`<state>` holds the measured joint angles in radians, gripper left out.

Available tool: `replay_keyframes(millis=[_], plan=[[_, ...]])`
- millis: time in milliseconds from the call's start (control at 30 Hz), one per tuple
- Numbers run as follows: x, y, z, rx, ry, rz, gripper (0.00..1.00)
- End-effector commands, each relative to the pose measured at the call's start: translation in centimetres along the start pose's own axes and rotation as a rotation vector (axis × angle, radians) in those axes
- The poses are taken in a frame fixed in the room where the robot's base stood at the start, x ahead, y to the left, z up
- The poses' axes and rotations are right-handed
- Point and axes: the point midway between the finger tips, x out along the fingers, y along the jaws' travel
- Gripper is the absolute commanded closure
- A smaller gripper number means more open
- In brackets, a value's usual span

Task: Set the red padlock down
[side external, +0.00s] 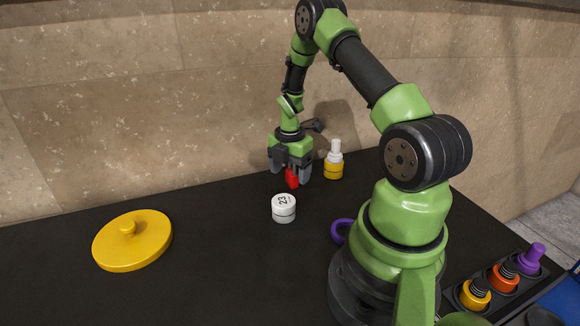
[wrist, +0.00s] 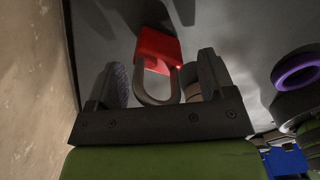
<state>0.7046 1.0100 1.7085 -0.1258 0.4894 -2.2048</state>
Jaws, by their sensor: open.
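The red padlock (side external: 292,178) is at the fingertips of my gripper (side external: 291,176), low over the black table towards the wall. In the wrist view the padlock's red body (wrist: 158,48) points away from the gripper and its grey shackle (wrist: 158,88) points back between the fingers. My gripper (wrist: 165,75) is open, with a gap between each finger and the padlock. Part of the padlock is hidden by the fingers in the side view, and I cannot tell for certain whether it touches the table.
A white round container marked 23 (side external: 284,208) stands just in front of the gripper. A yellow bottle with a white top (side external: 334,162) stands to the right. A yellow lid (side external: 132,240) lies at left. A purple ring (side external: 341,231) is by my base. The table between lid and container is clear.

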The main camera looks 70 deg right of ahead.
Motion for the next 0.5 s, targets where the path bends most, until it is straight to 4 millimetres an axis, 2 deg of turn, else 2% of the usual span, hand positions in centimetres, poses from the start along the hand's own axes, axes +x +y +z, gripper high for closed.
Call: replay_keyframes(millis=[167,500], plan=[[-1.6,0.1,0.0,0.000,-0.002,0.003,0.24],[-8.9,0.1,0.1,0.000,-0.003,0.006,0.24]])
